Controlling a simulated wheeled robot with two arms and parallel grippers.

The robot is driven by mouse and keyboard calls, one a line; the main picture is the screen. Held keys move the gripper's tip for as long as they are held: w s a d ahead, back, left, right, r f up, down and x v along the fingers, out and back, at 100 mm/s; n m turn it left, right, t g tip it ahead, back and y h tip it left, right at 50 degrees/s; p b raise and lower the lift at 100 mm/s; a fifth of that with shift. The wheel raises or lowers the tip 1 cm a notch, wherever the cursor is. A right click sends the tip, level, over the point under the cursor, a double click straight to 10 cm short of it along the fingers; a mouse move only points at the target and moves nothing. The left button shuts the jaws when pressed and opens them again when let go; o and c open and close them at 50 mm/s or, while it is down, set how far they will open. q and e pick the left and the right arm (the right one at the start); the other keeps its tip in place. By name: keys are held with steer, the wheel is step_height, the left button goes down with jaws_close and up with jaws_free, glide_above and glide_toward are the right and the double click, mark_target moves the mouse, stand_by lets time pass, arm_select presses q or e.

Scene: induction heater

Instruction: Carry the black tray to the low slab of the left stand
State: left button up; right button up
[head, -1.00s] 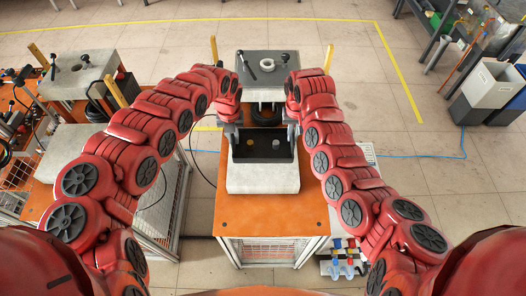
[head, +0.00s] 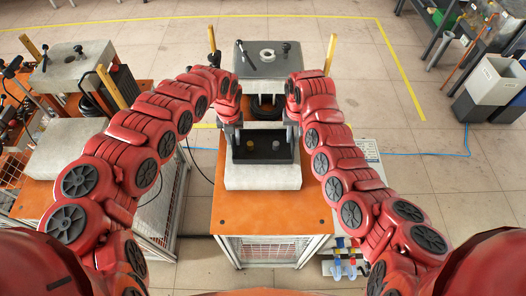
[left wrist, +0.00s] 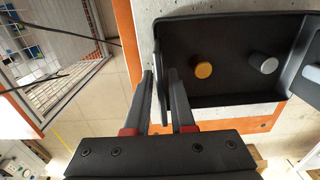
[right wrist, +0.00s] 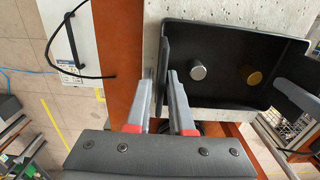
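The black tray (head: 240,156) sits on the low pale slab (head: 262,178) of the middle stand. It holds a brass cylinder (left wrist: 204,70) and a grey cylinder (right wrist: 198,72). My left gripper (left wrist: 160,72) is at the tray's left end, its fingers open on either side of the end wall. My right gripper (right wrist: 160,74) is likewise open around the wall at the right end. Gaps show between the fingers; contact with the wall is unclear. The left stand's low slab (head: 66,137) has a bare visible top, partly hidden by my left arm.
The middle stand's upper slab (head: 250,66) with black knobs is just behind the tray, with upright yellow posts (head: 331,52) nearby. The left stand's upper slab (head: 75,68) overhangs behind its low slab. Orange tabletop (head: 270,212) is clear in front.

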arm_select(q)
steer(key=shift+o, duration=1.2)
steer(key=shift+r, duration=0.1)
arm_select(e)
steer(key=shift+o, duration=1.1)
steer(key=shift+r, duration=0.15)
arm_select(q)
steer(key=shift+s, duration=0.15)
arm_select(e)
steer(key=shift+s, duration=0.1)
arm_select(q)
steer(key=shift+r, duration=0.15)
step_height(320, 180, up, 11)
steer(key=shift+r, duration=0.35)
arm_select(e)
steer(key=shift+r, duration=0.15)
step_height(320, 180, up, 12)
steer(key=shift+f, duration=0.2)
